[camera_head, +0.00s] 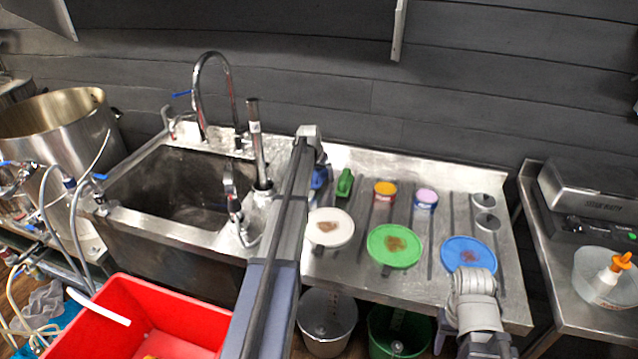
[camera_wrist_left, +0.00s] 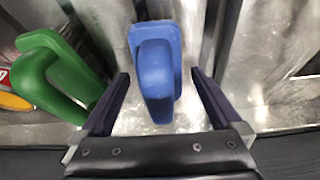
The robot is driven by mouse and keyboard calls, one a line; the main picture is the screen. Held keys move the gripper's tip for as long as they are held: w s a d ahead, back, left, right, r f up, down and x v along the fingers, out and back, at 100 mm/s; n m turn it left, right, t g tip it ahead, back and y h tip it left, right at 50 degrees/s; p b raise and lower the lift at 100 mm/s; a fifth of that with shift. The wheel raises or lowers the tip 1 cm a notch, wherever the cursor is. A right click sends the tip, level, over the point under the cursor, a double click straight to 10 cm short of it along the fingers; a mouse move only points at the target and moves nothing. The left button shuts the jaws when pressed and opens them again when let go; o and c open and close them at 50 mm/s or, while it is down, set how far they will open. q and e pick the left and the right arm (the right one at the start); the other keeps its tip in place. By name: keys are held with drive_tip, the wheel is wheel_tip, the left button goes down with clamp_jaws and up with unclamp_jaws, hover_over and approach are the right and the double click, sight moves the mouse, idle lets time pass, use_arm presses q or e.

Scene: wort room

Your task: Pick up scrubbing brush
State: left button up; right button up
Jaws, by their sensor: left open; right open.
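A blue brush-like piece with a raised handle (camera_wrist_left: 157,60) lies on the steel counter in the left wrist view; its bristles are not visible. It shows partly behind my left arm in the head view (camera_head: 320,177). My left gripper (camera_wrist_left: 160,76) is open, with one finger on each side of the blue handle, apart from it. A similar green piece with a looped handle (camera_wrist_left: 58,76) lies to the left in the wrist view, and right of the blue one in the head view (camera_head: 345,183). My right gripper (camera_head: 441,328) shows only in part at the counter's front edge, empty.
White, green (camera_head: 394,246) and blue lids (camera_head: 468,252) lie along the counter front, with small tubs (camera_head: 384,192) behind. A sink (camera_head: 180,187) with a tall tap is left of my left arm. A red crate (camera_head: 150,315) stands in front.

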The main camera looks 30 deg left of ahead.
use_arm(q)
drive_tip(key=shift+w+f, duration=0.1)
drive_tip(key=shift+f, duration=0.1)
drive_tip(key=shift+c, duration=0.5)
drive_tip(key=c, duration=1.4)
wheel_tip(320, 180, up, 10)
drive_tip(key=p, duration=1)
